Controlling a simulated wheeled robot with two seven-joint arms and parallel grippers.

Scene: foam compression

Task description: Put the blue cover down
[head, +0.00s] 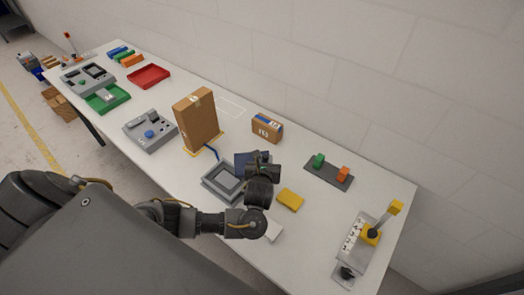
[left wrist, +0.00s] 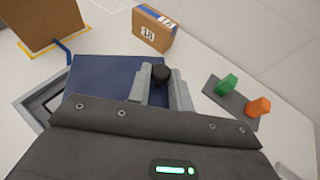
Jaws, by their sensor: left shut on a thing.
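The blue cover (left wrist: 108,80) is a flat dark blue panel. In the head view the cover (head: 243,158) shows just behind the grey square frame (head: 221,184), partly hidden by my left gripper (head: 262,160). The grey frame also shows at the left edge of the left wrist view (left wrist: 27,100). I cannot tell whether the cover touches the frame or the table. My right gripper is not in view.
A tall cardboard box (head: 197,120) stands behind the frame, with a blue strap (head: 211,152) near its base. A small box (head: 267,128), a yellow block (head: 290,200) and a grey plate (head: 329,174) with green and orange blocks stand to the right. A lever device (head: 365,240) is at the right end.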

